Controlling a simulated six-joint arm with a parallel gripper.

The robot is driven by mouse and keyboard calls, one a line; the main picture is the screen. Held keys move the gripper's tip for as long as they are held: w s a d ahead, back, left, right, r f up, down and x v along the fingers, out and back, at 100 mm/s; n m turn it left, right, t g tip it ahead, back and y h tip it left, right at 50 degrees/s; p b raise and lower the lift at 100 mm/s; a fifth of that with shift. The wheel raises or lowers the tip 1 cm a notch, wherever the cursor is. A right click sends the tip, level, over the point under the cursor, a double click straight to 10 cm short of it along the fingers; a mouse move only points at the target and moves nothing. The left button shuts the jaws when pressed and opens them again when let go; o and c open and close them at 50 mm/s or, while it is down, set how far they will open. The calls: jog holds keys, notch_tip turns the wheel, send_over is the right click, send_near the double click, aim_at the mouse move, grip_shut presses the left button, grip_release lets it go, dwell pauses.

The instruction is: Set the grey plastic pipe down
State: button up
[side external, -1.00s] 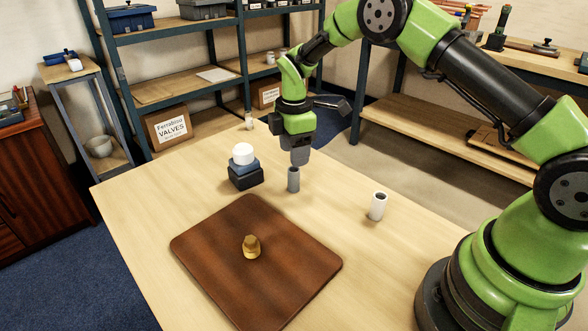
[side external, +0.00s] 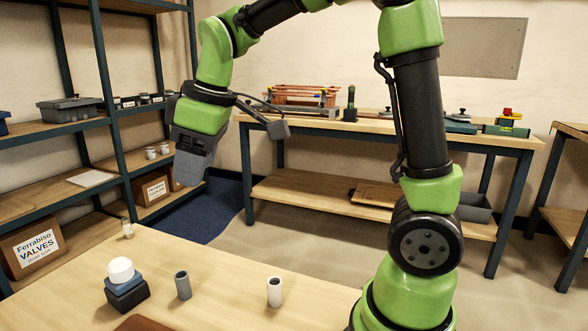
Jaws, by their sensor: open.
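The grey plastic pipe (side external: 183,286) stands upright on the wooden table (side external: 225,290), right of a dark block stack. My gripper (side external: 188,176) is open and empty, high above the pipe and well apart from it. Its fingers point down, and the gap between them is hard to make out from this side.
The dark and blue block stack with a white round top (side external: 123,280) stands left of the pipe. A white pipe (side external: 274,291) stands upright to the right. A small pale cylinder (side external: 127,228) is at the back left. The brown mat (side external: 143,324) barely shows at the bottom edge.

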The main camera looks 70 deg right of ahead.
jog(key=s+a+r+m+t+y, duration=0.1)
jog(key=s+m, duration=0.7)
jog(key=s, duration=0.8)
jog(key=shift+a+r+m+t, duration=0.35)
jog(key=shift+a+m+t, duration=0.1)
jog(key=shift+t, duration=0.95)
